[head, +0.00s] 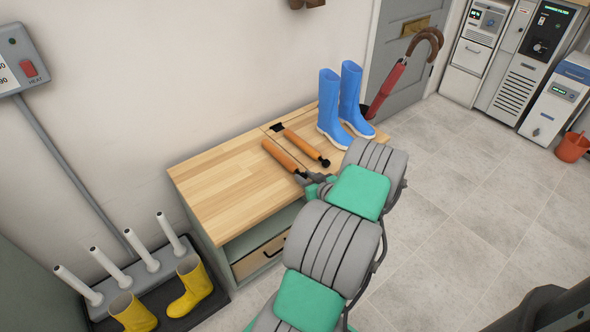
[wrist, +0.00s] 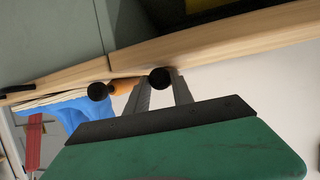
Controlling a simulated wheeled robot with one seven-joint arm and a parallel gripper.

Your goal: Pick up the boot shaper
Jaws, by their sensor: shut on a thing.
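Two orange boot shapers with black ends lie side by side on the wooden bench top. The nearer boot shaper (head: 281,156) has its front end at my gripper (head: 308,179). The farther boot shaper (head: 301,145) lies just to its right. In the wrist view my gripper (wrist: 162,90) has its two grey fingers around the round black end of the nearer boot shaper (wrist: 160,78), shut on it. The black end of the farther boot shaper (wrist: 98,91) shows to the left, outside the fingers. The head view partly hides the grip.
Blue boots (head: 331,108) stand at the bench's far right end. A red umbrella (head: 390,85) leans behind them. The wooden bench (head: 220,185) is clear on its left. Yellow boots (head: 192,285) and a rack of white posts (head: 125,275) stand at the lower left.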

